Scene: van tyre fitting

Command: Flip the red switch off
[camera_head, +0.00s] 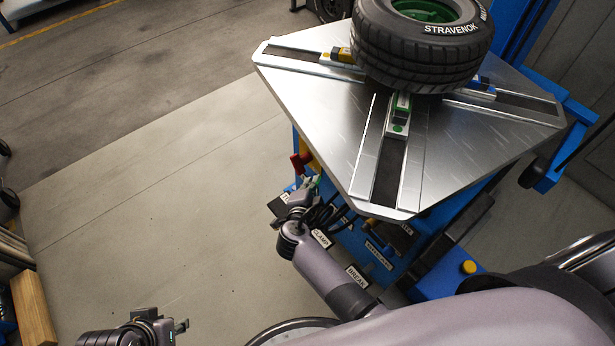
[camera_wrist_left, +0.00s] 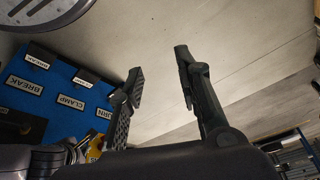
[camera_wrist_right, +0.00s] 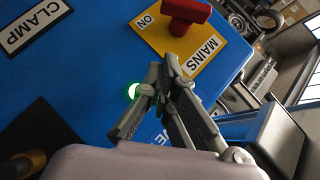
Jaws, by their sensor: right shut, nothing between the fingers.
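The red switch (camera_wrist_right: 187,12) sits on a yellow plate (camera_wrist_right: 205,57) marked MAINS and ON, on the blue machine panel, at the top of the right wrist view. Its red handle also shows in the head view (camera_head: 299,164), at the machine's left side. My right gripper (camera_wrist_right: 164,66) is shut and empty in front of the panel, its tips just below the switch in the wrist view and apart from it in the picture. It shows in the head view too (camera_head: 311,184). My left gripper (camera_wrist_left: 159,62) is open and empty, away from the machine, at the lower left of the head view (camera_head: 167,322).
A green light (camera_wrist_right: 134,91) glows beside my right fingers. A CLAMP label (camera_wrist_right: 36,26) is on the panel. A tyre (camera_head: 420,50) lies on the metal turntable (camera_head: 330,110) above the panel. The floor to the left is clear.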

